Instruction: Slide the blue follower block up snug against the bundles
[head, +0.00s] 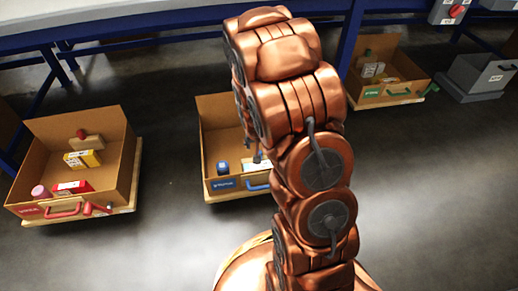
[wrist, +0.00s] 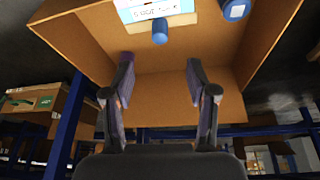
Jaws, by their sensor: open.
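My gripper (wrist: 159,72) is open and empty in the wrist view, its two dark fingers apart over the inside of a cardboard box (wrist: 88,32). A small blue cylinder (wrist: 160,31) stands out in front of a white and light-blue labelled pack (wrist: 135,12), beyond the fingertips. A second blue item (wrist: 234,9) is at the top edge. In the head view, the middle box (head: 213,112) holds a small blue item (head: 223,168) and a pale pack (head: 252,167); my arm hides much of it. I cannot make out a follower block or bundles.
A box with red handle (head: 122,150) stands at left and a green-handled box (head: 405,75) at back right. A grey bin (head: 478,75) is at far right. Blue rack posts (head: 348,38) stand behind. Floor (head: 170,200) between the boxes is clear.

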